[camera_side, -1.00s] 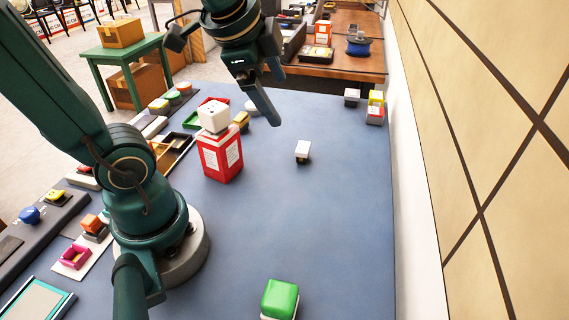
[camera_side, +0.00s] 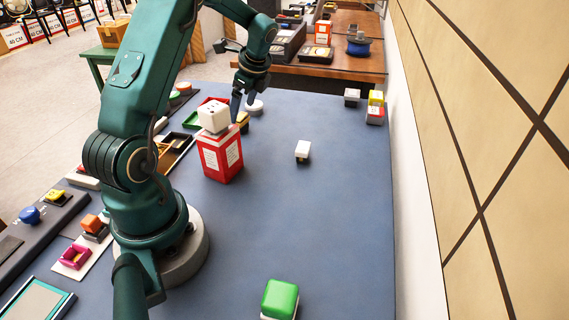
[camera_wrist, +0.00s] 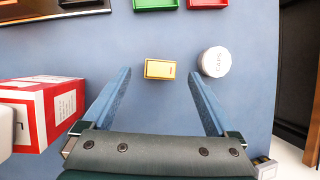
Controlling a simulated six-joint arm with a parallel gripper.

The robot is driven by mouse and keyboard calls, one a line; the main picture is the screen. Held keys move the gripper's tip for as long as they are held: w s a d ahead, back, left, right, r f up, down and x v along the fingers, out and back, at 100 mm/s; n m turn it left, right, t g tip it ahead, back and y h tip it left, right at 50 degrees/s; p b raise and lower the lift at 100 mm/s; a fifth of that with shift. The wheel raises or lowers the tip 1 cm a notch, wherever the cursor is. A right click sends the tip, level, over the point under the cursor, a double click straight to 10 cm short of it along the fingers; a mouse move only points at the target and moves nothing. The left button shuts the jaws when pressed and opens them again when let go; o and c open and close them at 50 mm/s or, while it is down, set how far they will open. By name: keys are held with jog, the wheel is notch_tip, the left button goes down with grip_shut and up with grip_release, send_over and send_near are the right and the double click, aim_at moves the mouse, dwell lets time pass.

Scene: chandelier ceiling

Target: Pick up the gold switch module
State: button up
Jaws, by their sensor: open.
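The gold switch module (camera_wrist: 160,69) is a small gold block lying on the blue table. In the wrist view it sits just beyond my fingertips, roughly centred between them. In the side view the gold module (camera_side: 243,118) shows behind the red box, partly hidden by it and by my finger. My gripper (camera_wrist: 160,85) is open and empty, with its two fingers spread wide. In the side view my gripper (camera_side: 240,110) points down close to the module. I cannot tell its exact height above the table.
A round white cap (camera_wrist: 215,62) lies just right of the module. A red box (camera_side: 219,155) with a white cube (camera_side: 213,116) on top stands on the near side. Green (camera_wrist: 155,4) and red (camera_wrist: 208,3) trays lie beyond. The table's right half is mostly clear.

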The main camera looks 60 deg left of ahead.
aim_at(240, 116)
jog(key=shift+x, duration=2.3)
jog(key=c, duration=1.4)
